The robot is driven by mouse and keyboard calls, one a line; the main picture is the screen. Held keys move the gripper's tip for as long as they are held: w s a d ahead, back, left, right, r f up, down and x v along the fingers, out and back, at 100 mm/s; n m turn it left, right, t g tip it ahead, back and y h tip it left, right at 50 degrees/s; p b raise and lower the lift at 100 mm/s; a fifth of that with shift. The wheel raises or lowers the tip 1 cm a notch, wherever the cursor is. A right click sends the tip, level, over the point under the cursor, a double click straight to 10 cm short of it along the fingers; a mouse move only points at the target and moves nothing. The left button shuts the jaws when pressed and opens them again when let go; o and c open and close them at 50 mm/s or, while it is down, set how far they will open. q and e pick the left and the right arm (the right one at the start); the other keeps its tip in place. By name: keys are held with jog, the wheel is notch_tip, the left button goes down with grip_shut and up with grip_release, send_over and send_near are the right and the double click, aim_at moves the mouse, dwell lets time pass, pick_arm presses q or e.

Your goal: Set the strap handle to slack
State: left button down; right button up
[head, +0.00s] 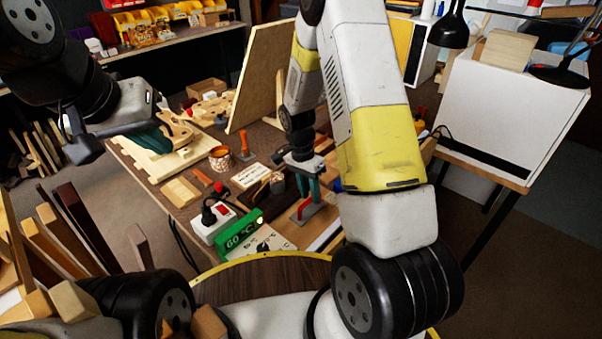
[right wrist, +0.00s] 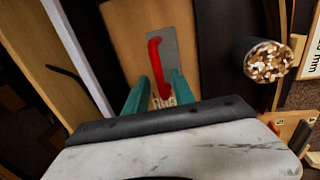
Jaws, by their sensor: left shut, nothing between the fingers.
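The red strap handle (right wrist: 156,62) lies along a grey plate (right wrist: 168,48) on a wooden board in the right wrist view. In the head view the red handle (head: 304,208) shows just below my right gripper (head: 309,188). In its wrist view my right gripper (right wrist: 160,78) has its two teal fingers apart, one on each side of the handle's near end. I cannot tell whether they touch it. A small printed label (right wrist: 162,102) sits at that end, too small to read surely. My left gripper (head: 168,140) is shut and empty, over the violin-shaped wood at the left.
A green display (head: 240,232) and a white box with a red switch (head: 212,222) stand left of the handle. A cup of pellets (right wrist: 268,60) is at the right in the wrist view. A tall wooden panel (head: 262,75) stands behind. Several wood strips lean at the left.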

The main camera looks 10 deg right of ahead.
grip_shut()
dwell(1.2)
